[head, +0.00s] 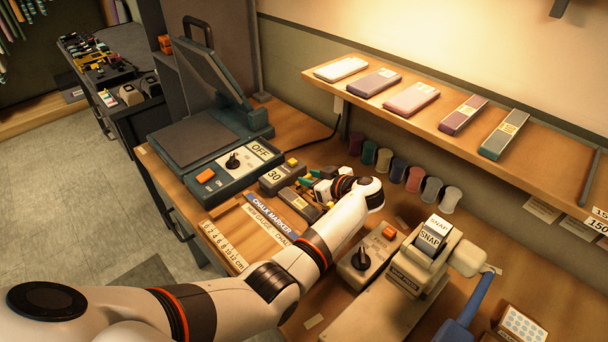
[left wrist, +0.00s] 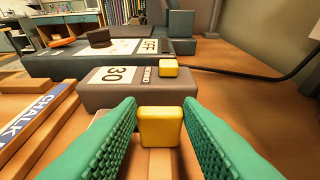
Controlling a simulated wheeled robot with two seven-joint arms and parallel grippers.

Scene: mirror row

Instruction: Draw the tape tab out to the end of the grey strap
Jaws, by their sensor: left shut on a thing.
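My left gripper (head: 309,181) is at the workbench, just right of the dark grey block marked 30 (head: 281,177). In the left wrist view its green ribbed fingers flank a yellow tab (left wrist: 160,127), and it is shut on that tab. The marked block (left wrist: 125,86) lies just beyond the tab, with a second yellow piece (left wrist: 168,68) on its top. A pale flat strip (left wrist: 160,164) runs under the tab towards the camera; I cannot tell whether this is the grey strap. The strap's end cannot be made out. My right gripper is not in view.
A teal press (head: 210,150) with an OFF panel stands behind left. A chalk marker box (head: 272,217) and a ruler (head: 224,247) lie near the front edge. A beige SNAP press (head: 405,268) stands right. Coloured spools (head: 414,179) line the wall below a shelf (head: 545,158).

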